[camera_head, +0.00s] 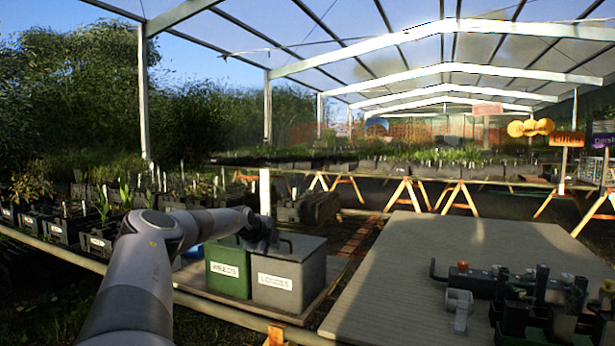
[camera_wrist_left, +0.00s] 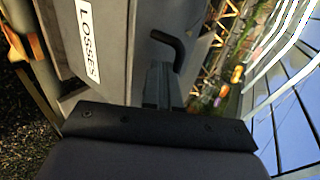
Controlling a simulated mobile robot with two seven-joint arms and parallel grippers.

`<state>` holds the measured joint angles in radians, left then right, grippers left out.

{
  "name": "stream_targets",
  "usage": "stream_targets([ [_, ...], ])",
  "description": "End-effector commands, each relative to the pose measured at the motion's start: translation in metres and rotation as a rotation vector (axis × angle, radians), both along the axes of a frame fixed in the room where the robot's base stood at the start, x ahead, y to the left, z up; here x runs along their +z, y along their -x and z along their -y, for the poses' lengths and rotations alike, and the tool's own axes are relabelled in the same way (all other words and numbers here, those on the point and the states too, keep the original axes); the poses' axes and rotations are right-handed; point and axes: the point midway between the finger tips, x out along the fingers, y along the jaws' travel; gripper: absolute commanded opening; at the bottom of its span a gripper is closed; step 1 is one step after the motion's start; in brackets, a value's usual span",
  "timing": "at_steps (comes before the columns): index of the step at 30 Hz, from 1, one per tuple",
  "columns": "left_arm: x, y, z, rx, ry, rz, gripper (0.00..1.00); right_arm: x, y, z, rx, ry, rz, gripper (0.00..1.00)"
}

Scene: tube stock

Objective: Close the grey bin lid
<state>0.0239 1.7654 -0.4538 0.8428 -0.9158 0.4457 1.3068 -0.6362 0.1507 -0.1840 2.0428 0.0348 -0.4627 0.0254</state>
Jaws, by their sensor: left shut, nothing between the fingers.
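The grey bin (camera_head: 308,282), labelled "LOSSES", stands beside the green bin. Its grey lid (camera_head: 309,245) lies flat over the top, with no gap that I can see, and carries a dark bent handle (camera_head: 287,243). In the left wrist view the bin's label (camera_wrist_left: 88,40), lid (camera_wrist_left: 118,75) and handle (camera_wrist_left: 172,47) show sideways. My left gripper (camera_head: 268,245) is shut and empty, low over the lid's left part, close to the handle. In the left wrist view its fingers (camera_wrist_left: 158,85) point at the lid; I cannot tell whether they touch it. My right gripper is out of view.
The green bin (camera_head: 229,270) stands just left of the grey one, with a blue thing (camera_head: 194,252) partly behind my arm. A wide bench (camera_head: 400,290) with dark fittings (camera_head: 515,300) is at right. Plant pots (camera_head: 65,230) line the left.

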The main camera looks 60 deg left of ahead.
Motion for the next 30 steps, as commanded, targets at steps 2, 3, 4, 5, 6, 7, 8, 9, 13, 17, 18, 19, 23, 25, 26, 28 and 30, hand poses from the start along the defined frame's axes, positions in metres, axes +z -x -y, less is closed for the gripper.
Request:
stream_targets([
  [2,-0.005,0.000,-0.002,0.001,0.000,0.000,0.00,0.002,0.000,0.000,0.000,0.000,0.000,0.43],
  [3,-0.007,0.000,-0.002,0.001,0.001,-0.001,0.00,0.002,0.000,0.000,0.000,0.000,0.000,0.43],
  [4,-0.008,0.000,-0.003,0.001,0.000,0.000,0.00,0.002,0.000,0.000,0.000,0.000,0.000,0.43],
  [5,-0.010,0.000,-0.003,0.001,0.000,0.000,0.00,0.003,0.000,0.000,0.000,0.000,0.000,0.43],
  [6,-0.011,0.000,-0.003,0.001,0.001,-0.001,0.00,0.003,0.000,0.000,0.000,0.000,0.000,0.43],
  [7,-0.012,0.000,-0.004,0.001,0.001,0.001,0.00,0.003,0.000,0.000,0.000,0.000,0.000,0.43],
  [8,-0.013,0.000,-0.004,0.001,0.001,0.001,0.00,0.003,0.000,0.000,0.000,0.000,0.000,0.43],
  [9,-0.015,0.000,-0.004,0.001,0.001,-0.001,0.00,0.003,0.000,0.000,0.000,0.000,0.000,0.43],
  [13,-0.019,0.000,-0.005,0.000,0.001,-0.002,0.00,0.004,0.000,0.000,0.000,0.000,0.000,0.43],
  [17,-0.021,0.000,-0.005,-0.001,0.003,-0.004,0.00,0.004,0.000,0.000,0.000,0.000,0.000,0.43],
  [18,-0.022,0.000,-0.005,-0.001,0.004,-0.005,0.00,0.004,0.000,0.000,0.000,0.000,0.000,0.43],
  [19,-0.022,0.000,-0.005,-0.001,0.004,-0.006,0.00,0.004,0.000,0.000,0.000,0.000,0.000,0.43],
  [23,-0.024,0.000,-0.004,-0.002,0.007,-0.007,0.00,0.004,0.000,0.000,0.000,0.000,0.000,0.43],
  [25,-0.025,0.000,-0.004,-0.002,0.008,-0.009,0.00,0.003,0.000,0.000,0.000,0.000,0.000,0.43],
  [26,-0.025,0.000,-0.004,-0.003,0.009,-0.009,0.00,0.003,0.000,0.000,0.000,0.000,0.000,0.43],
  [28,-0.026,0.000,-0.004,-0.003,0.010,-0.011,0.00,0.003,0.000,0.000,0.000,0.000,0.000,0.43],
  [30,-0.026,0.000,-0.003,-0.003,0.011,-0.012,0.00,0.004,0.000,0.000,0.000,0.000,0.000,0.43],
])
